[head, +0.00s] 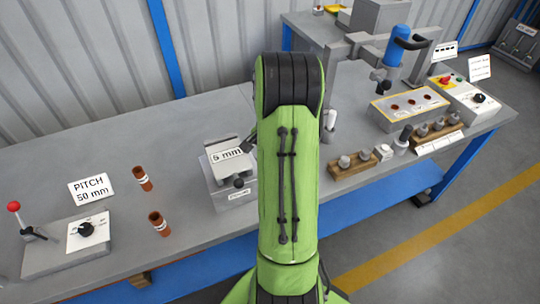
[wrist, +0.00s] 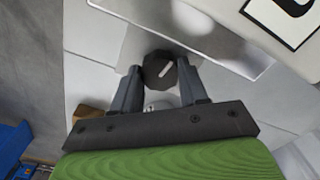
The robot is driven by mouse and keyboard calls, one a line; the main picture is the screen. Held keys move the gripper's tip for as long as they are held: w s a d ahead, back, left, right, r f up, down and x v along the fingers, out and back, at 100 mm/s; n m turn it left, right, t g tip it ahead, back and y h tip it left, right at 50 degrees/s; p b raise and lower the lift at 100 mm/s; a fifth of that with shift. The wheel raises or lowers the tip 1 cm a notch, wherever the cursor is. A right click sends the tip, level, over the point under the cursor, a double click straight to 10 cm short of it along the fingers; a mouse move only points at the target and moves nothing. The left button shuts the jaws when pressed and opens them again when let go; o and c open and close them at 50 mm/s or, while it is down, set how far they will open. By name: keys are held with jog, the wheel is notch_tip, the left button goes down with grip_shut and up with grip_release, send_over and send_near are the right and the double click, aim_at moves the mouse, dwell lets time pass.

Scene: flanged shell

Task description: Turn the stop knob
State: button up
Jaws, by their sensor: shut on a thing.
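The knob (wrist: 160,71) is dark and many-sided with a white pointer line, seen in the wrist view below a grey plate edge. My gripper (wrist: 161,80) has a finger on each side of it and is shut on it. The pointer line is tilted, running up to the right. In the head view a black knob (head: 238,183) shows on the front of a grey block (head: 236,199) under a "5 mm" sign (head: 227,155). My green arm hides most of my gripper there.
A lever box with another black knob (head: 87,229) stands at the left. At the right are a wooden rack (head: 352,167), a press with a blue motor (head: 397,46) and a control box (head: 463,98).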

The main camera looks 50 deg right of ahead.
jog(key=shift+m, duration=0.4)
jog(key=o, duration=0.8)
notch_tip(320, 180, up, 16)
jog(key=p, duration=0.5)
jog(key=shift+f, duration=0.1)
